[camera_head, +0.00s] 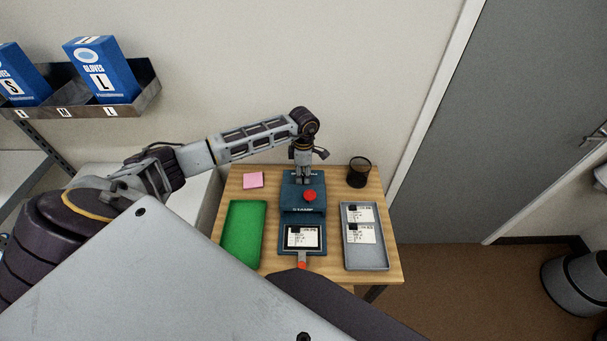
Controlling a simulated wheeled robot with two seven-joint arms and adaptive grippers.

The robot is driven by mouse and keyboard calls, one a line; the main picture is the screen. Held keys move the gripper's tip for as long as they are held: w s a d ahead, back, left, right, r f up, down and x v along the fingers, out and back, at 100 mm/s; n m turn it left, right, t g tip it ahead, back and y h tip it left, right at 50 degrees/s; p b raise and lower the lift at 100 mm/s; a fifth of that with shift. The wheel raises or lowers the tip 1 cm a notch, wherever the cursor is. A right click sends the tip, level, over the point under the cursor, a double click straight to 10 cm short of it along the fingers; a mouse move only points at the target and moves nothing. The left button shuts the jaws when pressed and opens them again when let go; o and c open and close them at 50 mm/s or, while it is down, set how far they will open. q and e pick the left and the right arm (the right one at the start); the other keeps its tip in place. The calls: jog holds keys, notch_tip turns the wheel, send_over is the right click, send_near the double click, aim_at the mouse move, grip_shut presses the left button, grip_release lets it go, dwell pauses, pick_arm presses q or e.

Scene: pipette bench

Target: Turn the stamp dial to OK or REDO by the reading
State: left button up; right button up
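The blue stamp machine (290,206) stands in the middle of the small wooden table, with a red button (309,195) on top and the word STAMP on its front. A printed card (301,237) lies on its front plate; its text is too small to read. My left gripper (303,181) points down at the rear top of the machine, where the dial would be hidden behind it. Its fingers look close together, but I cannot tell whether they grip anything. My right gripper is not in view.
A grey tray (366,264) with two cards lies at the right, a green mat or folder (243,234) at the left. A pink note pad (253,180) and a black mesh cup (359,172) stand behind. Glove boxes (103,70) sit on a wall shelf.

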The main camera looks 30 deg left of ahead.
pick_arm(q)
grip_shut()
jog(key=shift+n, duration=0.4)
jog(key=shift+n+b, duration=0.6)
jog(key=shift+n, duration=0.3)
jog(key=shift+o, duration=0.9)
grip_release()
